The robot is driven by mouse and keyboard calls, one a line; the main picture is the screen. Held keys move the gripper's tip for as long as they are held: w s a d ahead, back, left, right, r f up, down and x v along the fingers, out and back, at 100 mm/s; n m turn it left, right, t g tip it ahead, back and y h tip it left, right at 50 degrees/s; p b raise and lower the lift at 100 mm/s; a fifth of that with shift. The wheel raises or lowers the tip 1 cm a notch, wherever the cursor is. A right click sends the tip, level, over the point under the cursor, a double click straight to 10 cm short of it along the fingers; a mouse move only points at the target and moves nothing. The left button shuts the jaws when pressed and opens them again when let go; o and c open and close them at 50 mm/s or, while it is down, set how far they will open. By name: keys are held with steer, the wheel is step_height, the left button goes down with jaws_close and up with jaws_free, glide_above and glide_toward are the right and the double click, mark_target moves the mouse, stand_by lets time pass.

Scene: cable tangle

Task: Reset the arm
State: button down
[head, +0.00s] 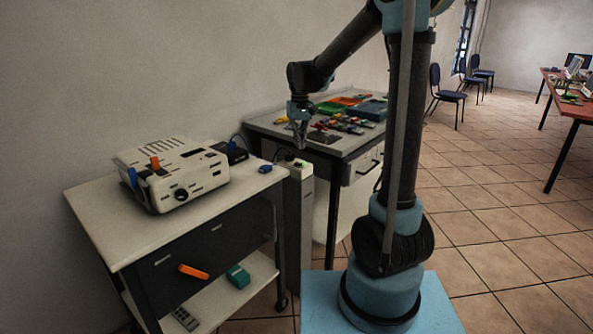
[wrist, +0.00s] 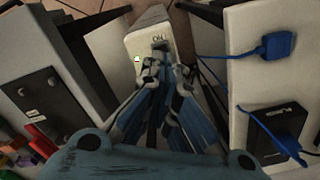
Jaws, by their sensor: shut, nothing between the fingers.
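My gripper (head: 300,132) hangs from my raised arm, pointing down, over the gap between the white cart and the grey workbench. In the wrist view, my gripper (wrist: 160,55) has its fingertips together with nothing between them. Past the fingertips is the top of a pale upright box (wrist: 150,32) marked "ON", with a small green light. That pale box also shows in the head view (head: 299,168), standing between the cart and the bench. The gripper appears to be above it and apart from it.
A white cart (head: 100,212) at left carries a cream device (head: 185,172), a black box (head: 230,150) and a blue plug (head: 265,169). A grey workbench (head: 345,145) behind holds coloured trays and small parts. Chairs and a table stand at far right. The tiled floor (head: 490,240) at right is clear.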

steer(key=shift+r, duration=0.1)
steer(key=s+d+m+t, duration=0.1)
steer(key=s+d+m, duration=0.1)
steer(key=s+d, duration=1.4)
steer(key=s+d+f+m, duration=0.1)
steer(key=s+f, duration=0.3)
steer(key=s, duration=0.4)
steer(key=s+d+f+m+t, duration=0.1)
steer(key=s+d+f, duration=0.3)
steer(key=s, duration=0.3)
steer(key=shift+s+d+f, duration=0.15)
steer(key=shift+s+f, duration=0.25)
steer(key=shift+f, duration=0.2)
